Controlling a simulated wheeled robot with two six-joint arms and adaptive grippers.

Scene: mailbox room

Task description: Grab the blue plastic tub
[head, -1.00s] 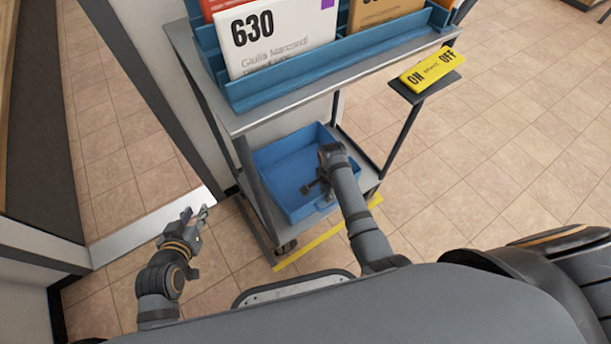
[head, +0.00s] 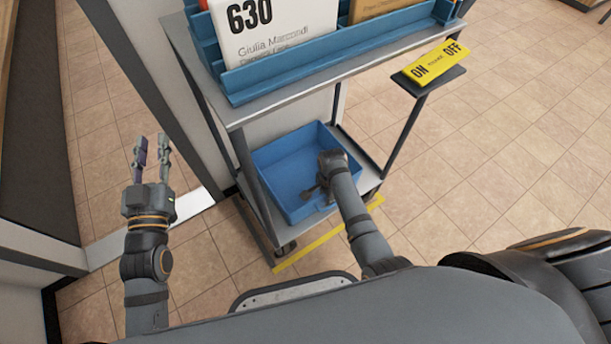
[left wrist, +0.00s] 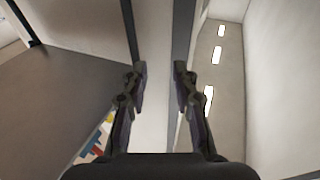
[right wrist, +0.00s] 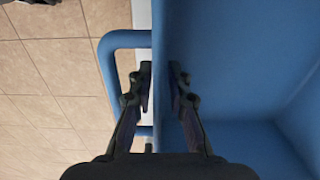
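The blue plastic tub (head: 290,165) is an open box on the lower shelf of a grey trolley. It fills much of the right wrist view (right wrist: 240,60), with a blue loop handle (right wrist: 112,70) on its outer side. My right gripper (right wrist: 161,85) is at the tub's near wall, one finger on each side of it.
The trolley's top shelf (head: 290,95) holds a blue rack with large cards, one marked 630. A yellow ON/OFF sign (head: 437,63) sits on a bracket at the right. A yellow strip (head: 320,240) lies on the floor before the trolley. Tiled floor at right is clear.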

